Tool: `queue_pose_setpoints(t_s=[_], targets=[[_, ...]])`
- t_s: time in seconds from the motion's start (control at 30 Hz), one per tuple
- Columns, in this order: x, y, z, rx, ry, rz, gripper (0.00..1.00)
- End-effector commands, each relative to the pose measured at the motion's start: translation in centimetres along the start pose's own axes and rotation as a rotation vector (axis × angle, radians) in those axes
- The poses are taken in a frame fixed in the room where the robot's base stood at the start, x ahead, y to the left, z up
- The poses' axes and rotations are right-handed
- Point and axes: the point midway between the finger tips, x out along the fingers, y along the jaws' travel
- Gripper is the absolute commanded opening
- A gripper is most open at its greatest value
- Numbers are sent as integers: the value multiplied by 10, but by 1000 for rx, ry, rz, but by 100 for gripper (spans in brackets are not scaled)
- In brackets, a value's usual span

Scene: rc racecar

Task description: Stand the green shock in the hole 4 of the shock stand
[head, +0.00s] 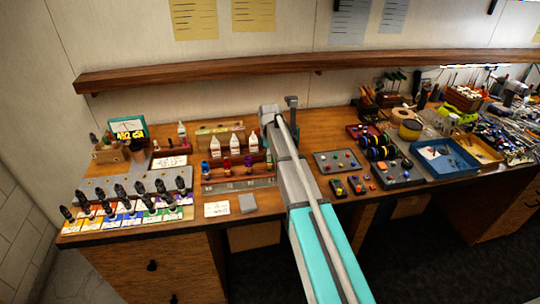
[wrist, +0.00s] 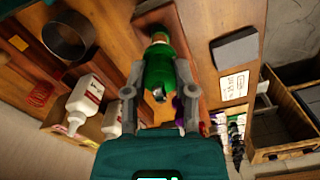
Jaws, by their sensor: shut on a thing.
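In the wrist view my gripper (wrist: 159,78) is shut on the green shock (wrist: 157,70), with one grey finger on each side of it. A wooden piece lies close behind the shock's far end; I cannot tell whether they touch. In the head view the wooden shock stand (head: 238,177) is left of my arm. A blue shock (head: 205,167), a red shock (head: 227,164) and a purple shock (head: 249,160) stand along it. My arm hides the stand's right end. The gripper's fingers and the held shock cannot be made out there, and neither can the hole numbers.
White bottles (head: 235,146) stand behind the shock stand. A white card (head: 216,209) and a grey block (head: 247,203) lie in front. Several dark upright parts (head: 150,203) fill the left. A grey tray (head: 336,161) and a blue tray (head: 446,159) are right of my arm.

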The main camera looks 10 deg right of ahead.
Motion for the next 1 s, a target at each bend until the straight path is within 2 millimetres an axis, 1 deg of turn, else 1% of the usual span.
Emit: queue_pose_setpoints(t_s=[0.2, 0.57, 0.6, 0.67, 0.7, 0.77, 0.8, 1.0], targets=[[5, 0, 0, 0, 0, 0, 0], [5, 0, 0, 0, 0, 0, 0], [5, 0, 0, 0, 0, 0, 42], [5, 0, 0, 0, 0, 0, 53], [5, 0, 0, 0, 0, 0, 61], [5, 0, 0, -1, 0, 0, 72], [5, 0, 0, -1, 0, 0, 75], [5, 0, 0, -1, 0, 0, 75]])
